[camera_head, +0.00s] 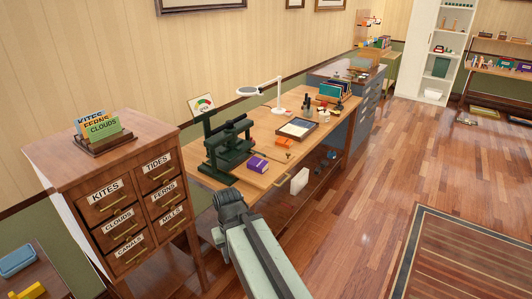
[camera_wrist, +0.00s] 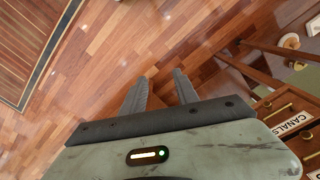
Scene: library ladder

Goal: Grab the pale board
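A white, board-like piece (camera_head: 300,181) stands upright by the lower shelf under the long wooden workbench (camera_head: 262,180). It is the palest flat piece near the bench; I cannot tell for sure that it is the pale board. My gripper (camera_wrist: 158,86) is open and empty, with its two dark fingers apart over bare floor in the wrist view. In the head view, my arm reaches up from the bottom, and its dark end (camera_head: 230,205) is in front of the bench's near end, left of the white piece and apart from it. The white piece is not in the wrist view.
A drawer cabinet (camera_head: 70,158) with labelled drawers stands left of the bench. The wood floor (camera_head: 370,190) to the right is clear, with a rug (camera_head: 470,255).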

